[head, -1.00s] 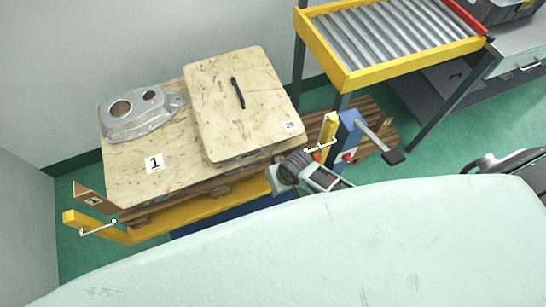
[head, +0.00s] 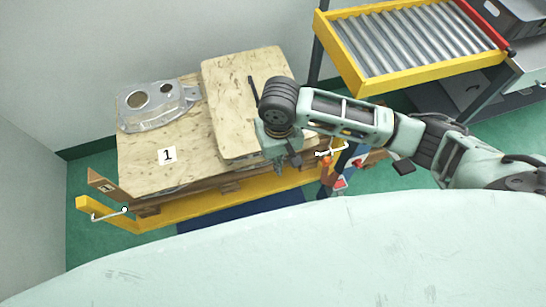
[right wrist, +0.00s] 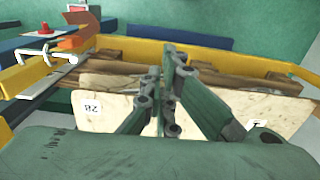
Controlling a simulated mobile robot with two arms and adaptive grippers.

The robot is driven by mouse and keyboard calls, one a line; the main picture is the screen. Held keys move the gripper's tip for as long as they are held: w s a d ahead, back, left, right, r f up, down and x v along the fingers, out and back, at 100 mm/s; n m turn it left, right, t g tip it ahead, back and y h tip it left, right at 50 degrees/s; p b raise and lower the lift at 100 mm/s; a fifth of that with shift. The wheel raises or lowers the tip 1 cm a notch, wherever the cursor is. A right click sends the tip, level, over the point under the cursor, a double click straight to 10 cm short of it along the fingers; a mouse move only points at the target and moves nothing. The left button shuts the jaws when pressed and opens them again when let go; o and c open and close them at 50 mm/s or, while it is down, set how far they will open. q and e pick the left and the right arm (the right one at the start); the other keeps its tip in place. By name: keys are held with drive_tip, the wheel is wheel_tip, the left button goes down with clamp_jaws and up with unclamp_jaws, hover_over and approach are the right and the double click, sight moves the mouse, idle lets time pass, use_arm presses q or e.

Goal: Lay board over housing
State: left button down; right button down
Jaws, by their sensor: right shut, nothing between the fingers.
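The housing (head: 157,108) is a grey aluminium casting with two round openings. It lies uncovered on the left part of a pale wooden sheet marked 1 (head: 150,165). The board (head: 232,90) is a speckled wooden panel with a dark bar handle. My left gripper is out of view.
The stack sits on a wooden pallet over a yellow frame (head: 195,207) with upturned ends. A yellow-edged roller conveyor (head: 410,45) stands at the upper right. A wall borders the left. Green floor is clear at the lower left.

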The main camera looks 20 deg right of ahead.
drive_tip(key=w+f+p, duration=0.1)
drive_tip(key=w+f, duration=0.3)
drive_tip(key=f, duration=0.4)
drive_tip(key=shift+a, duration=0.1)
drive_tip(key=shift+w+p, duration=0.55)
drive_tip(key=shift+w, duration=0.45)
